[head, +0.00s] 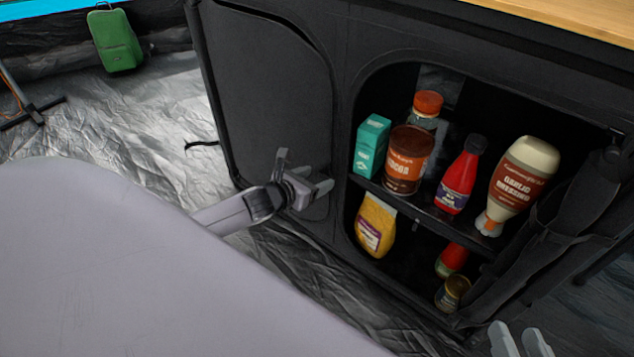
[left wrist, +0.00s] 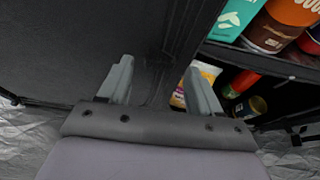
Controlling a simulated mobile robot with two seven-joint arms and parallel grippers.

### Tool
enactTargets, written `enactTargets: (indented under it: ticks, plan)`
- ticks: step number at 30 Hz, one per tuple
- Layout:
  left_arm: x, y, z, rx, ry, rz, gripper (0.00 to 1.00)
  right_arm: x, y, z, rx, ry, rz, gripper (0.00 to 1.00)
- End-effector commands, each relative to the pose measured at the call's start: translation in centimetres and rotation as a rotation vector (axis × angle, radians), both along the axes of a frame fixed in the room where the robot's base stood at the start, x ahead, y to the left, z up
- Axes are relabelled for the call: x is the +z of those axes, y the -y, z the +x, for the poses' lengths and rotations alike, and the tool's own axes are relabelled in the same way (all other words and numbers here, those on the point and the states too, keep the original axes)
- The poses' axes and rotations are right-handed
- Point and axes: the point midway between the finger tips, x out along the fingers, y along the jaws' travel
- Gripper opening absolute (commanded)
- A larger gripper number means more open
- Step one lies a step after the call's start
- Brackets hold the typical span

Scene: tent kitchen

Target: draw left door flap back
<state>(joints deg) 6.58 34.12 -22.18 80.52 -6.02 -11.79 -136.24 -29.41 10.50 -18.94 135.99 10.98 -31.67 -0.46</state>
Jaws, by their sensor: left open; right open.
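The left door flap (head: 265,85) is a dark fabric panel on the black camping cupboard. It hangs over the left compartment and looks closed; it also fills the left of the left wrist view (left wrist: 70,45). My left gripper (head: 305,172) is open and empty at the flap's lower right part, near the post between the compartments. In the left wrist view its two fingers (left wrist: 158,85) point up towards the cupboard front. I cannot tell whether they touch the fabric. My right gripper (head: 520,340) shows only its fingertips at the bottom right edge, open and empty.
The right compartment is open, with a cocoa tin (head: 408,160), a red bottle (head: 458,183), a sauce bottle (head: 522,178) and a teal box (head: 371,146) on its shelf (head: 430,215). A yellow bag (head: 376,225) and jars stand below.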

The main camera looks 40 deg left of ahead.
Motion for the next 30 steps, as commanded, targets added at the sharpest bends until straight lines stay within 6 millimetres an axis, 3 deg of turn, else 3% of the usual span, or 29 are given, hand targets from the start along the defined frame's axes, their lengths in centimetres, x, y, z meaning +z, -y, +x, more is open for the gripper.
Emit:
enactTargets:
  ticks: [6, 14, 15, 21, 30]
  plan:
    - [-0.52, 0.15, 1.13, -0.001, 0.000, -0.001, 0.64, -0.09, 0.39, -0.11, -0.007, 0.028, -0.024, 0.43]
    - [-0.48, 0.15, 1.21, -0.001, 0.000, -0.001, 0.64, 0.00, 0.42, -0.09, -0.008, 0.031, -0.027, 0.43]
    - [-0.49, 0.15, 1.21, -0.001, 0.000, -0.001, 0.61, 0.00, 0.42, -0.09, -0.008, 0.031, -0.027, 0.43]
    - [-0.49, 0.18, 1.18, -0.001, 0.000, -0.002, 0.00, 0.00, 0.41, -0.10, -0.007, 0.030, -0.025, 0.43]
    - [-0.49, 0.36, 1.15, -0.002, 0.000, -0.002, 0.00, 0.06, 0.40, -0.11, -0.007, 0.029, -0.023, 0.43]
